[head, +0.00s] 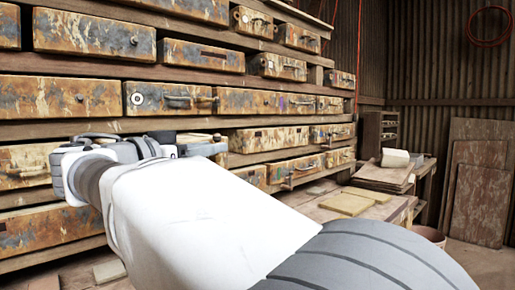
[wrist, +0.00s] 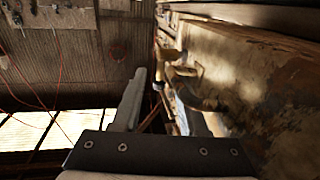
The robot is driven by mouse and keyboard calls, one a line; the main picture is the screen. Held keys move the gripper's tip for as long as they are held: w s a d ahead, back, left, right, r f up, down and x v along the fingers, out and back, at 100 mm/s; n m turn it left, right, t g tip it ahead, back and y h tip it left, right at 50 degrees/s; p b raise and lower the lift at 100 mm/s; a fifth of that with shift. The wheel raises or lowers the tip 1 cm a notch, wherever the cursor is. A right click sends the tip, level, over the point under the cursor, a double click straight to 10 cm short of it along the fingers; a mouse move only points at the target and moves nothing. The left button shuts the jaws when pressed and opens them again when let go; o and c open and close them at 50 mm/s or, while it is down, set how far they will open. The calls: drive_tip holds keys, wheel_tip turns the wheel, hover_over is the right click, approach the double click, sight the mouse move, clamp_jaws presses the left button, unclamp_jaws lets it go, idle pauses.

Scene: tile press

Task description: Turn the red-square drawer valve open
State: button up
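A row of worn, rust-stained drawers fills the left wall in the head view. I cannot make out a clear red square on any of them; a small dark reddish mark shows on one drawer (head: 272,139) right of my wrist. In the wrist view a weathered drawer front (wrist: 245,75) stands close on the right, with a bent metal valve handle (wrist: 192,88) sticking out from it. One pale finger of my gripper (wrist: 130,103) points towards the far wall, left of the handle and seemingly apart from it.
Wooden shelf rails run between the drawers, and other handles (head: 190,99) stick out. A low bench (head: 345,210) with boards and tiles stands right of my arm. A bucket (head: 428,238) and leaning boards (head: 482,200) are farther right. Floor shows at far right.

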drive_tip(key=p+v, duration=0.3)
drive_tip(key=v, duration=1.4)
drive_tip(key=shift+a, duration=0.2)
drive_tip(key=shift+s, duration=0.1)
